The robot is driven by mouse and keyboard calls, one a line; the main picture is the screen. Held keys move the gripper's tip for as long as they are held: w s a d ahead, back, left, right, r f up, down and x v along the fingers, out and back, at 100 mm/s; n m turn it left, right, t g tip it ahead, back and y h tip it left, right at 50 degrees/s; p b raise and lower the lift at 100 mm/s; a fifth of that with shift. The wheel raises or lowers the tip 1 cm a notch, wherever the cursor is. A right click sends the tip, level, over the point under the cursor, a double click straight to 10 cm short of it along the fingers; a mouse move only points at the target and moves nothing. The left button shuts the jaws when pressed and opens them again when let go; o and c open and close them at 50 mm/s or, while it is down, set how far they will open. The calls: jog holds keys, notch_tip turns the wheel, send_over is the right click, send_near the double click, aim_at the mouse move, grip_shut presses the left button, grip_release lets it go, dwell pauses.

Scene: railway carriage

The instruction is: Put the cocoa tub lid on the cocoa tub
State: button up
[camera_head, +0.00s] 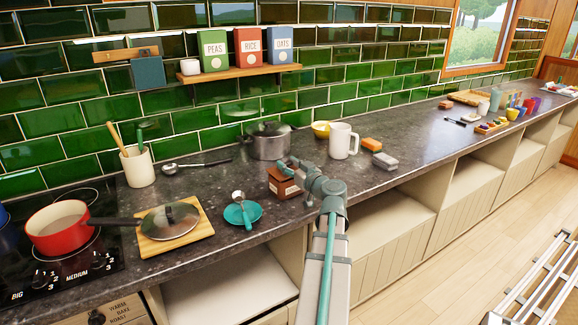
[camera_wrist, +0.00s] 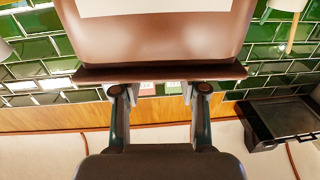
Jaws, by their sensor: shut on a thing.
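The cocoa tub (camera_head: 285,185), brown with a pale label, stands on the counter near its front edge, right of the teal saucer. My gripper (camera_head: 289,167) is right above it. In the wrist view the tub (camera_wrist: 155,42) fills the top middle. The darker brown cocoa tub lid (camera_wrist: 160,73) lies along the tub's rim, wider than the tub. The fingers of my gripper (camera_wrist: 160,92) are on the lid, shut on it. Lid and tub look lined up and touching or nearly so; I cannot tell whether the lid is fully seated.
A teal saucer (camera_head: 256,216) with a spoon is left of the tub. A steel pot (camera_head: 268,151) stands behind, and a white mug (camera_head: 343,151) behind right. A wooden board (camera_head: 150,243) with a glass lid lies left. An orange block (camera_head: 372,144) and grey block (camera_head: 385,161) are right.

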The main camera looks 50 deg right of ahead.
jog(key=shift+f+b, duration=0.4)
jog(key=shift+b, duration=0.15)
jog(key=o, duration=1.2)
jog(key=shift+s, duration=0.1)
jog(key=v, duration=1.2)
